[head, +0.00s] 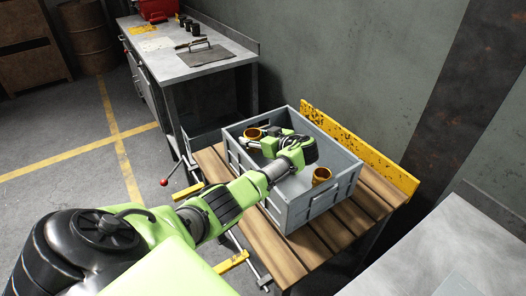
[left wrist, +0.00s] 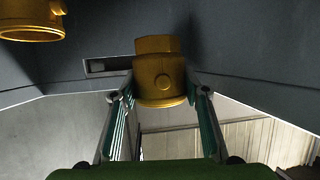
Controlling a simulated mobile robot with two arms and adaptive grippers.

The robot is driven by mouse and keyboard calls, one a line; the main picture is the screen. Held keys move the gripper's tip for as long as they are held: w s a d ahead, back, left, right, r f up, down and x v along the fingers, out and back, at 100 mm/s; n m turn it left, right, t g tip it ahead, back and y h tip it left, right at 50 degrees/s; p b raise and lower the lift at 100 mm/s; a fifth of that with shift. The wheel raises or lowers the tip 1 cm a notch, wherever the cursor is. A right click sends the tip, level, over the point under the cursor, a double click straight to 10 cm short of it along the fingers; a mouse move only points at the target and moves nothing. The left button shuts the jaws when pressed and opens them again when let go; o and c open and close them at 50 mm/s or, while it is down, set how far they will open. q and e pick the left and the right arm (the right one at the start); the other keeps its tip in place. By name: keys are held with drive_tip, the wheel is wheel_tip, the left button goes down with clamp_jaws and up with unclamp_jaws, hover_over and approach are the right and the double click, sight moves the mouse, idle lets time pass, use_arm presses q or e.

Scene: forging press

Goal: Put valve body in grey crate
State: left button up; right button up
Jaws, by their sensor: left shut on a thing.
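The grey crate (head: 310,212) stands on a slatted wooden table. My left arm reaches over its near side, and my left gripper (head: 266,144) is inside the crate's outline. In the left wrist view, the left gripper (left wrist: 161,100) is shut on a golden valve body (left wrist: 160,78), held between its fingertips. Another golden piece (left wrist: 30,20) shows at the upper left there. In the head view, one golden piece (head: 253,133) is at the crate's left, by the fingertips. A second (head: 321,176) is inside at the right. My right gripper is not seen.
The wooden table (head: 262,243) has a yellow worn board (head: 365,155) along its back edge. A grey workbench (head: 190,62) with dark cups and a flat plate stands behind. A pale surface (head: 430,260) lies at the lower right. Yellow-lined floor is open at the left.

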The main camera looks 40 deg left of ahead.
sight(258, 151)
use_arm(q)
drive_tip(key=shift+w+f+b, duration=0.1)
drive_tip(key=shift+f+b, duration=0.25)
drive_tip(key=shift+f, duration=2.45)
drive_tip(key=shift+f, duration=0.1)
drive_tip(key=shift+f+b, duration=0.55)
drive_tip(key=shift+b, duration=0.2)
drive_tip(key=o, duration=1.4)
drive_tip(key=shift+s+d+f, duration=0.1)
drive_tip(key=shift+s, duration=0.1)
drive_tip(key=shift+o, duration=0.2)
drive_tip(key=shift+f, duration=0.1)
